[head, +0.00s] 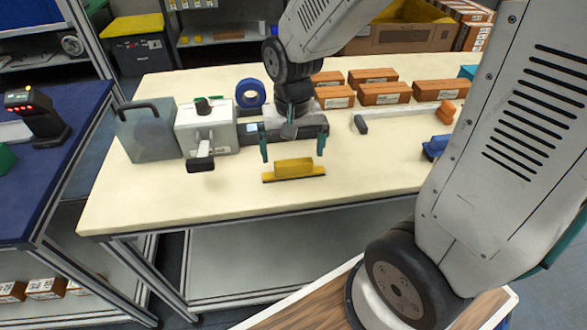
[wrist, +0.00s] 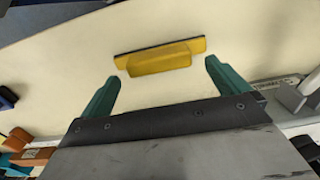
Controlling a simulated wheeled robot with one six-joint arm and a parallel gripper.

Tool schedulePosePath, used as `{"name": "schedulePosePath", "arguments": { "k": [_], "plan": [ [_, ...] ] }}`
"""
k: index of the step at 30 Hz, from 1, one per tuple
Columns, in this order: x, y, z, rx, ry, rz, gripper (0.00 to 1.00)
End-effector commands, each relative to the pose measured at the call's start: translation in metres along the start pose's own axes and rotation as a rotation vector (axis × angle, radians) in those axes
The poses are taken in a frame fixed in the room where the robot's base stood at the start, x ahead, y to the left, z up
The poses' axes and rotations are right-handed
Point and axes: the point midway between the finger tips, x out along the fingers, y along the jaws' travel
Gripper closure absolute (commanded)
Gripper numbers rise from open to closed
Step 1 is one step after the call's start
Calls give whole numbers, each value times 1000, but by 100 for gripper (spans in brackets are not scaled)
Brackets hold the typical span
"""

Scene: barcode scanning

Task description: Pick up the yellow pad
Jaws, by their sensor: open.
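The yellow pad (head: 294,168) lies on the cream tabletop close to its front edge. It has a raised yellow block on a flat base with a dark edge. My gripper (head: 292,152) is open, with its two green fingers spread wide, just behind the pad in the head view. In the wrist view the pad (wrist: 158,57) lies ahead of the fingertips of my gripper (wrist: 160,72), roughly centred between them. The fingers appear not to touch the pad, and nothing is between them.
A white machine (head: 207,128), a grey translucent container (head: 148,132) and a blue tape roll (head: 250,93) stand on the left. Several brown boxes (head: 386,93) lie at the back right. A blue item (head: 434,147) is at the right. The tabletop around the pad is clear.

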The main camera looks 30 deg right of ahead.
Motion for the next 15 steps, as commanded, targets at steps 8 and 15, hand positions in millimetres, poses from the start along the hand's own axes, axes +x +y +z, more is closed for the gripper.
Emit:
{"name": "schedulePosePath", "arguments": {
  "k": [8, 15],
  "plan": [
    [37, 2, 3, -1, -3, 1, 0],
    [39, 1, 2, -1, -1, 0, 0]
  ]
}}
